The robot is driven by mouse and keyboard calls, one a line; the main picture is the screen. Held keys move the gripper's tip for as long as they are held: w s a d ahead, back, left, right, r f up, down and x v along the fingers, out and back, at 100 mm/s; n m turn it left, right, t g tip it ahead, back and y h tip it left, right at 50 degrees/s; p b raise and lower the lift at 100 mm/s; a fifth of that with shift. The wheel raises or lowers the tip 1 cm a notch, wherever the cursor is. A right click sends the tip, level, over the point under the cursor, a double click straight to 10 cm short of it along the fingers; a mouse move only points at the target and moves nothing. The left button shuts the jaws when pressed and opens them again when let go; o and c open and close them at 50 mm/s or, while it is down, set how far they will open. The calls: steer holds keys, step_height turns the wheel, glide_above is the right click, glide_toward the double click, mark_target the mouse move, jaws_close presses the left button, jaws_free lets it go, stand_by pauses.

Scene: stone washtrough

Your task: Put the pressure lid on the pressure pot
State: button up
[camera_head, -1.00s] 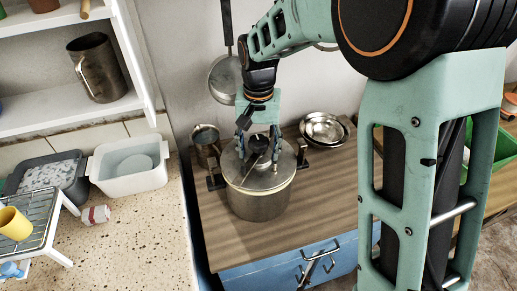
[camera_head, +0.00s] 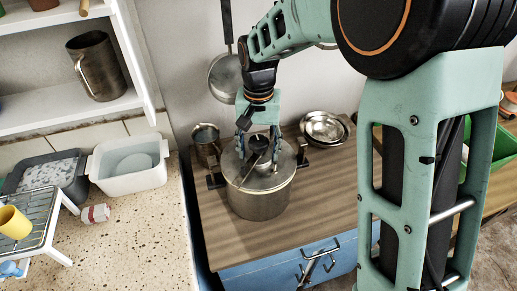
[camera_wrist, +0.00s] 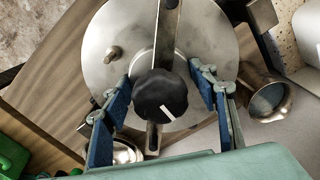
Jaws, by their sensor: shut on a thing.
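The pressure lid (camera_head: 281,178) is a round metal disc with a bar across it and a black knob. It lies over the mouth of the pressure pot (camera_head: 258,203), a wide metal pot on the wooden counter. I cannot tell whether it is fully seated. My gripper (camera_head: 258,150) points down over the lid's middle and is shut on the lid. In the wrist view, the gripper's blue-padded fingers (camera_wrist: 160,88) stand on either side of the black knob (camera_wrist: 160,96), with the lid (camera_wrist: 105,40) below. The exact contact is hard to see.
A metal mug (camera_head: 206,143) stands behind the pot at left. Stacked metal bowls (camera_head: 323,128) sit behind it at right. A pan (camera_head: 226,77) hangs on the wall. The wooden counter (camera_head: 325,200) is clear to the right. A speckled worktop (camera_head: 140,225) lies left.

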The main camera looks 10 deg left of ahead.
mark_target(259, 140)
stand_by(0.3)
steer(key=o, duration=2.3)
steer(key=shift+r+p, duration=2.6)
steer(key=shift+r, duration=0.95)
